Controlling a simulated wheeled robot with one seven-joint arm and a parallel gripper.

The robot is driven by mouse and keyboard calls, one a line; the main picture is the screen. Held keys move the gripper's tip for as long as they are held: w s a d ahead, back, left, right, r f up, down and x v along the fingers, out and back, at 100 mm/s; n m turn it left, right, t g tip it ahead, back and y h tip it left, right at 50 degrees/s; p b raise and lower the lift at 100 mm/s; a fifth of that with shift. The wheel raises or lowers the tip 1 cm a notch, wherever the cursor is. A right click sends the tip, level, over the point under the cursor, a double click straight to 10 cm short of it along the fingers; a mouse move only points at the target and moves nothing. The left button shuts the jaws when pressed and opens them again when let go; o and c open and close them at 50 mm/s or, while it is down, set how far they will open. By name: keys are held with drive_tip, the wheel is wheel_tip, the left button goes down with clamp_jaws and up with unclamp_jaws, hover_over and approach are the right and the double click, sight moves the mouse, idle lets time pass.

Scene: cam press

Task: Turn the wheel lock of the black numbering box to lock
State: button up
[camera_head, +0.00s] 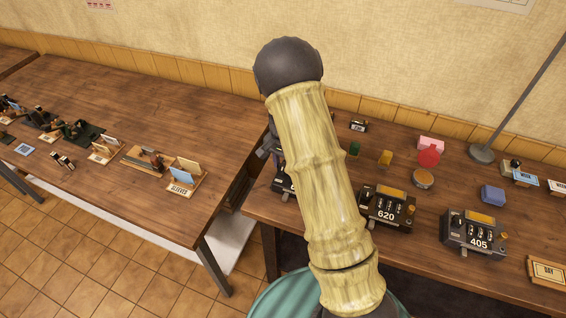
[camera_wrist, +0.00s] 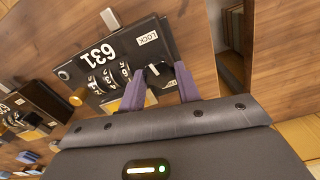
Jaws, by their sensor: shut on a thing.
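A black numbering box (camera_wrist: 108,60) marked 631 fills the upper left of the wrist view, turned upside down in the picture. It has number wheels (camera_wrist: 108,77) and a white LOCK label (camera_wrist: 148,38) near one edge. My gripper (camera_wrist: 164,70) has two purple fingers at the box's label end. They are shut on the wheel lock (camera_wrist: 158,70), a small dark part mostly hidden between the fingertips; its exact turn cannot be told. In the head view, my arm hides most of this box (camera_head: 282,183).
Two more numbering boxes, marked 620 (camera_head: 385,207) and 405 (camera_head: 473,233), stand to the right on the same table. A gap separates this table from the left table (camera_head: 150,105).

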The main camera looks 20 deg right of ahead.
drive_tip(key=shift+w+r, duration=0.15)
drive_tip(key=o, duration=0.7)
wheel_tip(320, 180, up, 17)
drive_tip(key=b, duration=0.2)
drive_tip(key=shift+r, duration=0.15)
drive_tip(key=shift+s, duration=0.2)
drive_tip(key=s+f+n+t, duration=0.1)
drive_tip(key=s+n, duration=0.3)
drive_tip(key=s, duration=0.6)
drive_tip(key=s+a+f+n+t, duration=0.1)
drive_tip(key=s+f+n, duration=0.2)
drive_tip(key=s, duration=0.7)
drive_tip(key=shift+s+f+n+t, duration=0.3)
drive_tip(key=shift+s+f+n, duration=0.05)
drive_tip(key=shift+n, duration=0.75)
